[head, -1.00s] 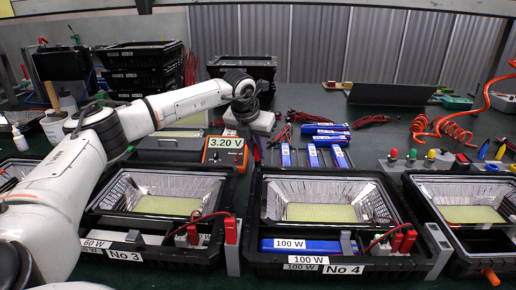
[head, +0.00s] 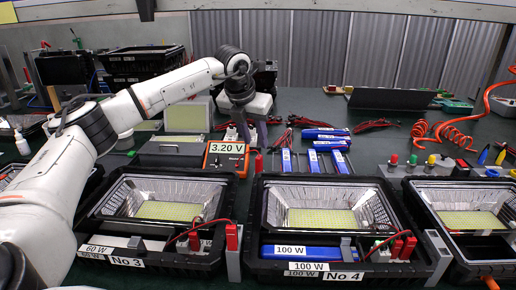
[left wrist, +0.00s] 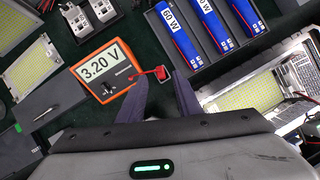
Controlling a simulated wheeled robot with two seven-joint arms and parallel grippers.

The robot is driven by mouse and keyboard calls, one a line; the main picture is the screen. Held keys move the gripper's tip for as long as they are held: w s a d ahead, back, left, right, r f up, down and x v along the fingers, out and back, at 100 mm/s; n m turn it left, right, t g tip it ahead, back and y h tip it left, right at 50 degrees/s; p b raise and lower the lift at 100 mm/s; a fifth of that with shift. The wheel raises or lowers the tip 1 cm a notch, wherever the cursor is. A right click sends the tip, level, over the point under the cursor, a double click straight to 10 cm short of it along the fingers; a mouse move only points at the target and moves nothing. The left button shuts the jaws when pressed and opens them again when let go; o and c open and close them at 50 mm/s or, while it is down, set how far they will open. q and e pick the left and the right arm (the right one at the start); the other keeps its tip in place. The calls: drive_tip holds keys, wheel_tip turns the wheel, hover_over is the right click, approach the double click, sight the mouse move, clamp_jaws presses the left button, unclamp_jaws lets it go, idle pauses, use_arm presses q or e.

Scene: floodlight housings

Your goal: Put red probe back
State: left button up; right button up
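The red probe (head: 259,163) stands close to the right side of the orange meter (head: 226,157), which reads 3.20 V. In the left wrist view the red probe (left wrist: 160,73) shows just beyond my fingertips, with a red lead beside the meter (left wrist: 104,67). My left gripper (head: 254,141) points down above and behind the probe. Its two dark fingers are apart, with nothing seen held between them; they also show in the left wrist view (left wrist: 163,84). What holds the probe at its foot is too small to tell. My right gripper is out of view.
Blue battery packs (head: 314,160) stand in grey holders right of the meter. Floodlight housings No 3 (head: 126,262) and No 4 (head: 342,275) lie in front, with red clips. Red-black leads (head: 373,130) lie behind.

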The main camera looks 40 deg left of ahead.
use_arm(q)
drive_tip(key=shift+v, duration=2.7)
